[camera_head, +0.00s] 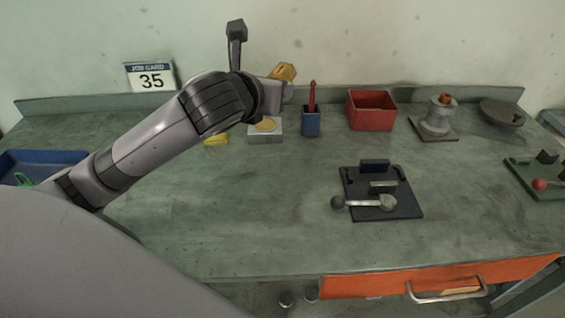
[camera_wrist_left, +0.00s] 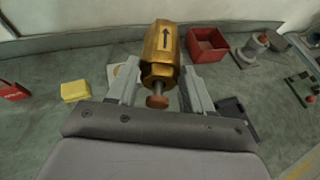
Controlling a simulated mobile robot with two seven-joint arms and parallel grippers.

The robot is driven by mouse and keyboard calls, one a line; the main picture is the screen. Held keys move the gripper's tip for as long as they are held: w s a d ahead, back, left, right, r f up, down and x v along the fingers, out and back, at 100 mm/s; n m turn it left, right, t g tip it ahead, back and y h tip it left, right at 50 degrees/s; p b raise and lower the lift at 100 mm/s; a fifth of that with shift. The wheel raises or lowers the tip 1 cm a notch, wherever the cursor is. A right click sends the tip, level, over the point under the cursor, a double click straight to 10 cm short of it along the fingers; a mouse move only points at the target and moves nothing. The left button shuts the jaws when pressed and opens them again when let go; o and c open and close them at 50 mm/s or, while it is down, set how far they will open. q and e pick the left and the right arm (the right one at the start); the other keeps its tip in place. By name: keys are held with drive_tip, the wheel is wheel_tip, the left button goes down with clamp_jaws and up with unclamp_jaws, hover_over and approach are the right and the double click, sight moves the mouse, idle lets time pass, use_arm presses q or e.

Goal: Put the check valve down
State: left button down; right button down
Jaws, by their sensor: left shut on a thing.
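The check valve (camera_wrist_left: 162,48) is a brass hexagonal body with a dark arrow on its side and a reddish round end below. My left gripper (camera_wrist_left: 160,82) has one finger on each side of it and is shut on it. In the head view, the left gripper (camera_head: 274,92) is above the back of the bench, with the brass valve (camera_head: 285,72) partly hidden behind it. Below it is a pale grey block (camera_head: 265,136) with a round tan top. The valve looks raised above the block and apart from it. My right gripper is not in view.
A blue holder (camera_head: 311,124) with a red tool stands right of the block. A red bin (camera_head: 371,112) and a grey fitting (camera_head: 437,118) are further right. A yellow block (camera_wrist_left: 75,91) lies to the left. A dark clamp plate (camera_head: 400,207) is nearer the front.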

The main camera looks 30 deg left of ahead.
sight(273, 176)
use_arm(q)
wheel_tip(273, 176, down, 19)
drive_tip(key=b, duration=0.3)
drive_tip(key=shift+f, duration=0.1)
drive_tip(key=shift+f, duration=0.15)
drive_tip(key=shift+c, duration=2.3)
unclamp_jaws()
drive_tip(key=shift+s+f, duration=0.1)
